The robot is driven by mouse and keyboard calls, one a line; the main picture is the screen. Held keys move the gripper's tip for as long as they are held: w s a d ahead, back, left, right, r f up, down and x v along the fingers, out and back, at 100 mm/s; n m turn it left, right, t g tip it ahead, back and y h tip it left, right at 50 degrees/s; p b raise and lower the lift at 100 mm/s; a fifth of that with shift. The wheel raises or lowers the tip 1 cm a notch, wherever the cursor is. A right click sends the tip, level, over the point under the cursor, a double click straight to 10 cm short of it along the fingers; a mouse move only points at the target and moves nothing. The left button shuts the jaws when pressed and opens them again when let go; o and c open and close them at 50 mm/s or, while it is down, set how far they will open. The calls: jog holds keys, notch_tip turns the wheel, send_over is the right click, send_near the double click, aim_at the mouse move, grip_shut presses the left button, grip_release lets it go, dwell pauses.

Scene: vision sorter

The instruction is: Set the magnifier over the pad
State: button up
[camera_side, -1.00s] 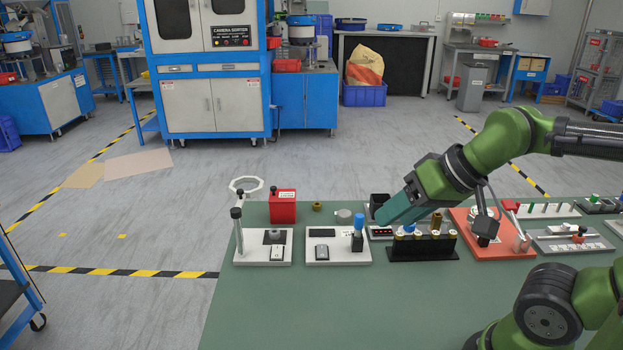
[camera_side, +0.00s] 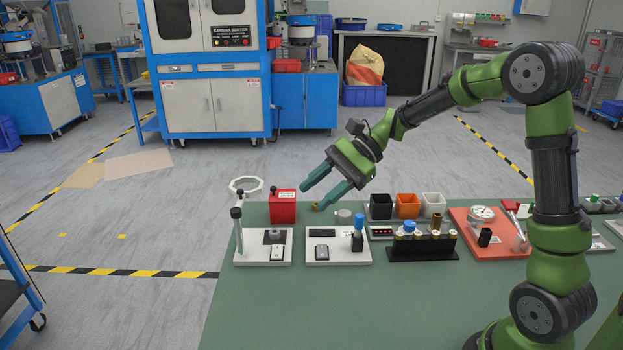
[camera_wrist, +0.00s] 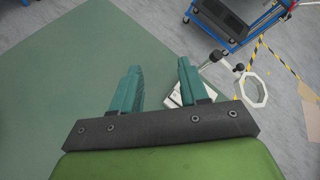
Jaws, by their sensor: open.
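The magnifier is a pale ring (camera_side: 246,187) beside a dark-knobbed post (camera_side: 239,232) on a white base plate (camera_side: 256,259). In the side view the ring appears behind the post, away from the dark square pad (camera_side: 274,237) on the same plate. In the wrist view the ring (camera_wrist: 251,90) is right of the fingers, and the pad cannot be made out. My gripper (camera_side: 310,197) is open and empty, above the bench and to the right of the ring, with fingers pointing down-left. Its fingers also show in the wrist view (camera_wrist: 158,68), partly covering the white plate.
A red box (camera_side: 283,210) stands behind the plate. A second white plate (camera_side: 338,256) with a blue-topped post is to the right. Farther right are a black rack (camera_side: 422,248), several small bins and an orange board (camera_side: 490,246). The front of the green bench (camera_side: 350,305) is clear.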

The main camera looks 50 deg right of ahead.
jog(key=w+d+f+m+t+y, duration=0.4)
jog(key=w+d+f+m+t, duration=0.25)
jog(key=w+d+m, duration=0.35)
jog(key=w+a+n, duration=0.1)
jog(key=w+a, duration=0.8)
jog(key=a, duration=0.4)
jog(key=shift+w+a+f, duration=0.15)
jog(key=shift+w+f, duration=0.05)
jog(key=shift+f, duration=0.05)
jog(key=shift+c, duration=0.4)
grip_shut()
